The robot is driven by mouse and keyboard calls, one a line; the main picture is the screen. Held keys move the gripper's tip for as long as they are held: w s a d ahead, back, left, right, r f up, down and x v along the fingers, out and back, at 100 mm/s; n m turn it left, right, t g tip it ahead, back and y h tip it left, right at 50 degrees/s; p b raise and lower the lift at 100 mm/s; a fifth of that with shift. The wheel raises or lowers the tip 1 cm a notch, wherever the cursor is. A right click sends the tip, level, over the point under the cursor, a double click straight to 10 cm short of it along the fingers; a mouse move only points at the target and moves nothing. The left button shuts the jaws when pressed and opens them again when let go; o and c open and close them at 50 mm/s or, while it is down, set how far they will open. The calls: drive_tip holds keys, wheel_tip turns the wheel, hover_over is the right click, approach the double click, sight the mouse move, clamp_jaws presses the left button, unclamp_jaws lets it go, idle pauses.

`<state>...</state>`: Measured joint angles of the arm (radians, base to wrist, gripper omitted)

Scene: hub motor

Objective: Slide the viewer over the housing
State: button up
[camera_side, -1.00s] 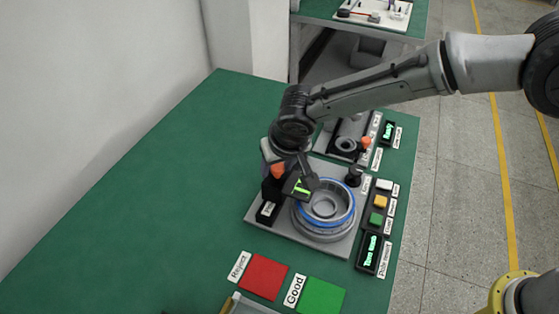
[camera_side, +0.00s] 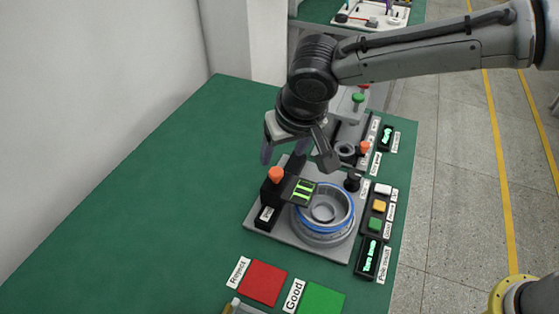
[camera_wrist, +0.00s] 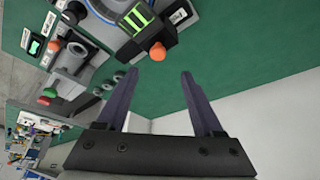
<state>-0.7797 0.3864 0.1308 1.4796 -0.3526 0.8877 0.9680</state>
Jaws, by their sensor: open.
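The viewer (camera_side: 299,192) is a dark plate with bright green stripes, joined to a black block with an orange knob (camera_side: 275,175). Its plate reaches over the left edge of the housing (camera_side: 325,219), a round grey part with a blue ring on a grey base. Most of the housing's open middle shows uncovered. My gripper (camera_side: 295,158) is open and empty, raised above the viewer and clear of the knob. In the wrist view the viewer (camera_wrist: 136,17) and orange knob (camera_wrist: 157,51) lie beyond the spread fingertips (camera_wrist: 158,76).
A button panel (camera_side: 378,207) and a small display (camera_side: 369,258) stand right of the housing. A red Reject pad (camera_side: 263,282) and green Good pad (camera_side: 321,299) lie in front. Another fixture (camera_side: 347,146) stands behind. The green table (camera_side: 150,200) is clear on the left.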

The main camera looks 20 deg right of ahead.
drive_tip(key=v, duration=0.3)
drive_tip(key=shift+s+r, duration=0.15)
drive_tip(key=shift+r, duration=0.15)
drive_tip(key=w+d+r+m+t, duration=0.1)
drive_tip(key=w+d+r+m, duration=0.15)
drive_tip(key=d+r, duration=0.6)
drive_tip(key=s+d+r+m, duration=0.1)
drive_tip(key=s+d+r, duration=0.15)
drive_tip(key=d, duration=0.55)
drive_tip(key=s+d+r+m, duration=0.1)
drive_tip(key=s+d, duration=0.2)
drive_tip(key=d, duration=0.4)
drive_tip(key=s+d+f+t, duration=0.1)
drive_tip(key=s+d, duration=0.7)
drive_tip(key=s, duration=0.2)
drive_tip(key=s+d+f+n+g, duration=0.1)
drive_tip(key=s+f+n, duration=0.3)
drive_tip(key=s+f, duration=0.5)
drive_tip(key=shift+s, duration=0.7)
